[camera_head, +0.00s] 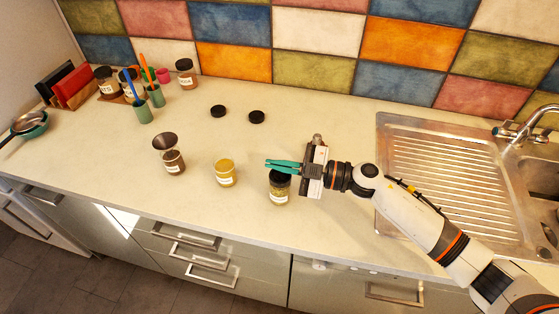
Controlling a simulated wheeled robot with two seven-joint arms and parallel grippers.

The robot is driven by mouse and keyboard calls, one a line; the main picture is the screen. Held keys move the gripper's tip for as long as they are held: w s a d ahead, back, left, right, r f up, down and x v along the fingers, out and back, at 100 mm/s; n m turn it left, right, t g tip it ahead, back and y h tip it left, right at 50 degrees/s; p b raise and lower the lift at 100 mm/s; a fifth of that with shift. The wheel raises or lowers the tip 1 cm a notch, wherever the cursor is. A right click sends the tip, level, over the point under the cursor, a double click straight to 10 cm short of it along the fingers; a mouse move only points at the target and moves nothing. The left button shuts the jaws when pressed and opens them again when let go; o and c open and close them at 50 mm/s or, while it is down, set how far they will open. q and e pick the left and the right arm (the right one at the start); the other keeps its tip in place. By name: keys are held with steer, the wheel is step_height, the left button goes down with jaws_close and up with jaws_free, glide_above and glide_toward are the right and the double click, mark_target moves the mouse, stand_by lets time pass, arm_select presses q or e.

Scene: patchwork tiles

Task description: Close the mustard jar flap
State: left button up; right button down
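A small glass jar (225,174) with yellow contents and a pale label stands at the middle of the counter; it looks like the mustard, but the label is too small to read. No lid or flap can be made out on it. To its right stands a jar (279,190) with greenish contents and a dark top. To its left is a jar (174,164) with brown contents and a dark round piece tilted up above it. My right gripper (268,164), with teal fingers pointing left, is over the greenish jar's top. Its finger gap is unclear. My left gripper is out of view.
Two black lids (257,117) lie flat behind the jars. Green cups (143,112) with utensils and several dark-topped jars (184,72) stand at the back left. A metal sink drainer (440,170) is at the right. The counter's front left is clear.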

steer(key=shift+s+a+f+n+b, duration=0.1)
steer(key=shift+s+f+n+b, duration=0.2)
steer(key=shift+n, duration=0.45)
steer(key=shift+s+a+f+n+b, duration=0.1)
steer(key=shift+s+f+n+b, duration=0.2)
steer(key=shift+n, duration=0.4)
steer(key=shift+s+a+f+n+b, duration=0.15)
steer(key=shift+f+n+b, duration=0.2)
steer(key=shift+n, duration=0.4)
steer(key=shift+d, duration=0.1)
steer(key=c, duration=1.6)
jaws_free()
steer(key=shift+c, duration=0.2)
steer(key=b+v, duration=0.4)
steer(key=v, duration=0.8)
steer(key=shift+b, duration=0.35)
